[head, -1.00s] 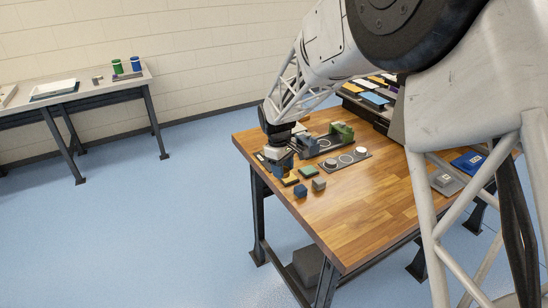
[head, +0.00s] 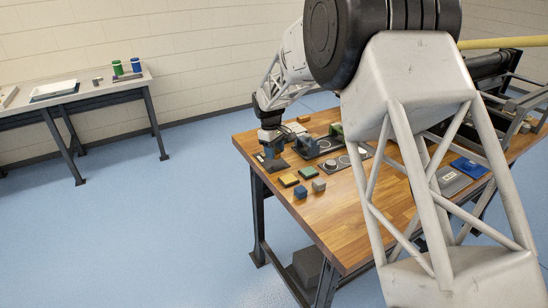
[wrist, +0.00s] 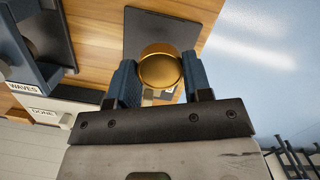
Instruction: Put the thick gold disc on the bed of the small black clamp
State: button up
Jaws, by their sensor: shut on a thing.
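My gripper (wrist: 160,85) is shut on the thick gold disc (wrist: 160,68), which sits between its blue fingers in the wrist view. In the head view my gripper (head: 271,148) is over the left end of the wooden table, and the disc cannot be made out there. A flat dark plate (wrist: 165,25) lies behind the disc in the wrist view; its dark edge (head: 268,166) shows under the gripper in the head view. I cannot tell whether this plate belongs to the small black clamp or whether the disc touches it. No other part of that clamp is clear.
A blue press (head: 306,148) and a green press (head: 336,131) stand right of my gripper. A label reading WAVES (wrist: 23,88) is at left in the wrist view. A yellow block (head: 289,180), green block (head: 308,172), blue cube (head: 300,192) and grey cube (head: 319,185) lie nearer.

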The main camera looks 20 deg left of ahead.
aim_at(274, 163)
jog(key=shift+w+a, duration=0.25)
jog(key=shift+w, duration=0.2)
jog(key=shift+f, duration=0.15)
jog(key=shift+f, duration=1.65)
jog(key=shift+f, duration=0.15)
jog(key=o, duration=0.9)
jog(key=shift+o, duration=0.2)
notch_tip(274, 163, up, 12)
jog(key=a, duration=0.1)
jog(key=shift+w+a, duration=0.35)
